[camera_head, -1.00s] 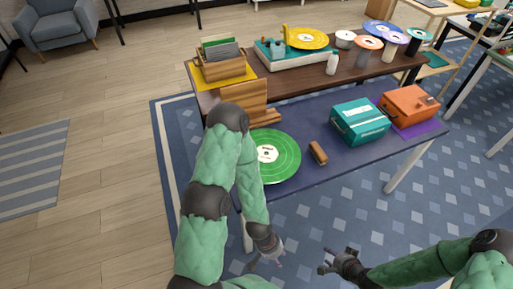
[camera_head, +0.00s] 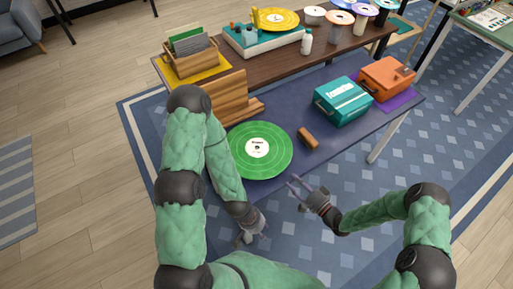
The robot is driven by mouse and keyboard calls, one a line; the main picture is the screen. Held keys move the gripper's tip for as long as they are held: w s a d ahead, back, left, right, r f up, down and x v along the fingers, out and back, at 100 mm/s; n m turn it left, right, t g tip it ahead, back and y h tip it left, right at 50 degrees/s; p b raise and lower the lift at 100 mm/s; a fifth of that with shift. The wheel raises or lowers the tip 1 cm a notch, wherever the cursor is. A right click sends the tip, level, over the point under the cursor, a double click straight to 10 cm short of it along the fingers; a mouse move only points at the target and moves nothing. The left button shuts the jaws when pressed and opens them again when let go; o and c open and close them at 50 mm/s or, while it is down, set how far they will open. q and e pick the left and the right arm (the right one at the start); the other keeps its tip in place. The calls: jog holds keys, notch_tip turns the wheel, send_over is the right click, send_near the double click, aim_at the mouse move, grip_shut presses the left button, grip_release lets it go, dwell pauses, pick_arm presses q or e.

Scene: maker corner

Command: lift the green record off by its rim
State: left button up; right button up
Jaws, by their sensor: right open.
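The green record (camera_head: 275,164) with a white label lies flat on the lower dark blue tabletop (camera_head: 335,142), near its front left part. My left arm hides part of its left side. My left gripper (camera_head: 251,238) hangs in front of the table, below the record in the picture; its fingers look apart, with nothing seen between them. My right gripper (camera_head: 293,194) is open and empty, just off the record's front right rim, with its fingers pointing toward the table. Neither gripper visibly touches the record.
A brown block (camera_head: 308,139) lies right of the record and a wooden stand (camera_head: 228,93) behind it. A teal case (camera_head: 342,101) and an orange case (camera_head: 387,77) stand farther right. The raised back shelf holds a turntable with a yellow record (camera_head: 274,19) and a record crate (camera_head: 190,57).

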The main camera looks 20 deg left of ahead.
aim_at(278, 167)
jog(key=shift+s+a+b+x, duration=0.15)
jog(key=shift+b+x, duration=0.1)
jog(key=shift+x, duration=0.85)
jog(key=shift+s+b+x, duration=0.15)
jog(key=shift+b+x, duration=0.05)
jog(key=shift+x, duration=0.9)
jog(key=shift+s+a+b+x, duration=0.15)
jog(key=shift+b+x, duration=0.1)
jog(key=shift+x, duration=0.8)
grip_shut()
